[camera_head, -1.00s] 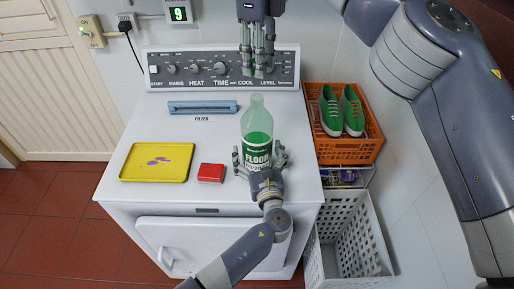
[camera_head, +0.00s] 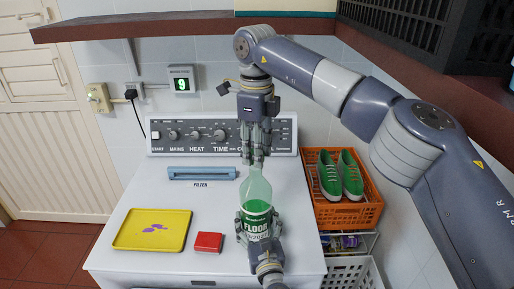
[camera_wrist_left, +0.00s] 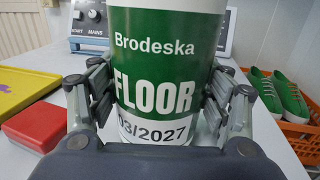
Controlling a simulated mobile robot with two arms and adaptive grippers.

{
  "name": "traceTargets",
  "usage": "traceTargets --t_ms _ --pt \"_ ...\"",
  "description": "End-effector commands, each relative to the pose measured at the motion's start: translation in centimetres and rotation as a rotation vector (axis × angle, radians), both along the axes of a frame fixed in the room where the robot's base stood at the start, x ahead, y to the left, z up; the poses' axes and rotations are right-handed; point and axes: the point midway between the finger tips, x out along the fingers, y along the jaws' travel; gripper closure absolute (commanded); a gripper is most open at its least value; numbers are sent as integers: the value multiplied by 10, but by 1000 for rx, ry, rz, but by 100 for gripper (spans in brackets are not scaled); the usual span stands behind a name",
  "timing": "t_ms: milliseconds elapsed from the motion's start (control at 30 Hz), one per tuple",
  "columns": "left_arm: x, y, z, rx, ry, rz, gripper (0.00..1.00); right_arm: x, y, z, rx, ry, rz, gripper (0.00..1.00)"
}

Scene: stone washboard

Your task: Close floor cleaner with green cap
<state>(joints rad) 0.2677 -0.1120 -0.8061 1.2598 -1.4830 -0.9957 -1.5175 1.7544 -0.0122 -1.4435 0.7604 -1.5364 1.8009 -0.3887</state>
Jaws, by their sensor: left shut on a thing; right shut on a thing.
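The floor cleaner (camera_head: 257,215) is a pale green, see-through bottle with a green label, upright on the white machine's top. My left gripper (camera_head: 258,228) is shut around its lower body. In the left wrist view, its fingers (camera_wrist_left: 160,108) flank the label of the floor cleaner (camera_wrist_left: 165,60), which reads FLOOR. My right gripper (camera_head: 256,161) points straight down, its closed fingertips right at the bottle's mouth. The green cap is not visible; the fingers hide what they hold. I cannot tell whether it touches the bottle neck.
A yellow tray (camera_head: 128,240) and a red box (camera_head: 208,242) lie left of the bottle on the white machine (camera_head: 170,195). Its control panel (camera_head: 185,139) stands behind. An orange crate (camera_head: 342,214) with green shoes (camera_head: 329,177) is at the right. A shelf (camera_head: 190,22) hangs above.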

Motion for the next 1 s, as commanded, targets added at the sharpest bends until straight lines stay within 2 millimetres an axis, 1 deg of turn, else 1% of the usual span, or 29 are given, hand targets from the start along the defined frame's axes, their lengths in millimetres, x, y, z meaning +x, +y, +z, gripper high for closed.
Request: traceTargets --t_ms 267,633,1000 --pt "0 0 0 0 0 1 72 0 0 0 0 0 0 76" --pt "0 0 0 0 0 1 72 0 0 -17 0 0 -1 76" --pt "0 0 0 0 0 1 72 0 0 -18 0 0 0 76"
